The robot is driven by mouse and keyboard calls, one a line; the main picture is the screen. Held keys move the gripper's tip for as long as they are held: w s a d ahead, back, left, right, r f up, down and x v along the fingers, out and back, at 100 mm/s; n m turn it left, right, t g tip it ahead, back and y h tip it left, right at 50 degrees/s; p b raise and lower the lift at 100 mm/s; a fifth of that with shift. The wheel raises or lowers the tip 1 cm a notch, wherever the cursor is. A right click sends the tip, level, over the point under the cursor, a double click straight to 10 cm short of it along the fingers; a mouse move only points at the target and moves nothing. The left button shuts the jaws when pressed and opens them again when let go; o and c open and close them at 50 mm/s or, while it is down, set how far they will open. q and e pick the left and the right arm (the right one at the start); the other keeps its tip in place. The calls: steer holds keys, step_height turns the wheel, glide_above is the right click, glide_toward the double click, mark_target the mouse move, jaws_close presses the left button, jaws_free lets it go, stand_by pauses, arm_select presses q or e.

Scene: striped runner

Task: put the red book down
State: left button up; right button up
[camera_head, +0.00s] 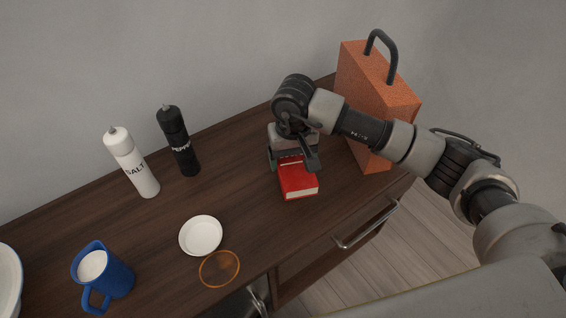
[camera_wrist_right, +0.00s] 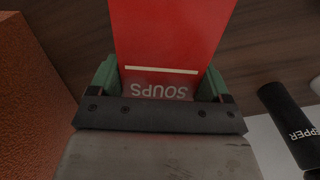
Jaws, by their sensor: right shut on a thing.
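The red book (camera_head: 298,180) is at the right part of the dark wooden counter in the head view, its pale page edge facing the front. My right gripper (camera_head: 290,160) is shut on it from above and behind. In the right wrist view the red book (camera_wrist_right: 172,38) shows a cream line and the word "SOUPS", with the green fingers of the right gripper (camera_wrist_right: 160,80) on both its sides. Whether the book touches the counter I cannot tell. My left gripper is in neither view.
An orange box with a black handle (camera_head: 372,95) stands right of my right gripper. A pepper mill (camera_head: 178,142), a salt mill (camera_head: 133,165), a white dish (camera_head: 201,236), an orange ring (camera_head: 220,284) and a blue mug (camera_head: 118,275) stand left. Bare counter (camera_head: 240,205) lies between.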

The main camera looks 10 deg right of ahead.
mark_target(283, 167)
steer(key=shift+w+a+f, duration=0.4)
steer(key=shift+w+a, duration=0.15)
steer(key=shift+a, duration=0.05)
steer(key=shift+w+a+f, duration=0.2)
steer(key=shift+a+f, duration=0.15)
step_height(283, 167, down, 3)
steer(key=shift+f+p, duration=0.15)
steer(key=shift+p, duration=0.55)
steer(key=shift+f, duration=0.25)
steer(key=shift+f, duration=0.15)
steer(key=o, duration=1)
steer(key=shift+o, duration=0.2)
